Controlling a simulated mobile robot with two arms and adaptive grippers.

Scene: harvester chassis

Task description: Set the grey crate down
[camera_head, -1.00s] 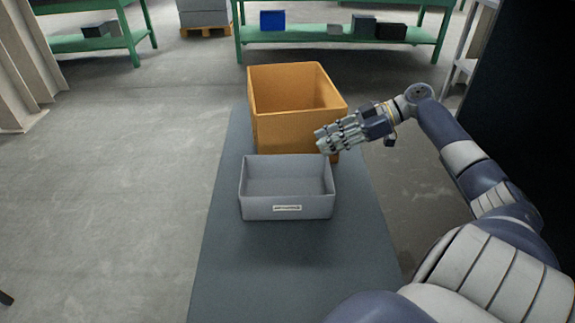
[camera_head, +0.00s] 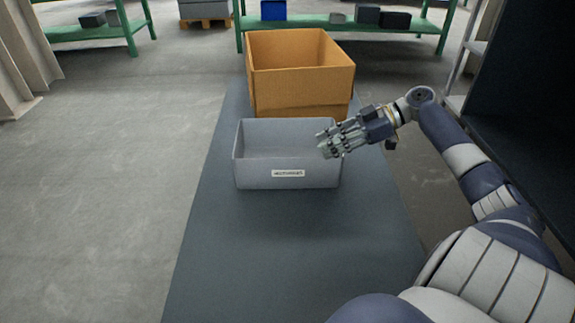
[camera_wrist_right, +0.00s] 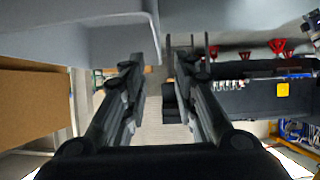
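The grey crate (camera_head: 262,172) is an open, empty-looking box with a white label on its front wall. It appears upright and level on the dark bench, just in front of the orange crate. My right gripper (camera_head: 325,144) is at its right side, with its fingertips overlapping the right rim in the head view. In the right wrist view the grey crate (camera_wrist_right: 105,45) fills the upper left, close to the fingers. The right gripper (camera_wrist_right: 163,62) has its fingers apart, with background showing between them. Whether a finger touches the crate I cannot tell. My left gripper is not in view.
The dark grey bench (camera_head: 270,250) is bare in front of the grey crate. The orange crate (camera_head: 300,92) stands right behind it and also shows in the right wrist view (camera_wrist_right: 32,105). Green shelves (camera_head: 395,22) with boxes stand further back. A dark cabinet (camera_head: 530,90) is at right.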

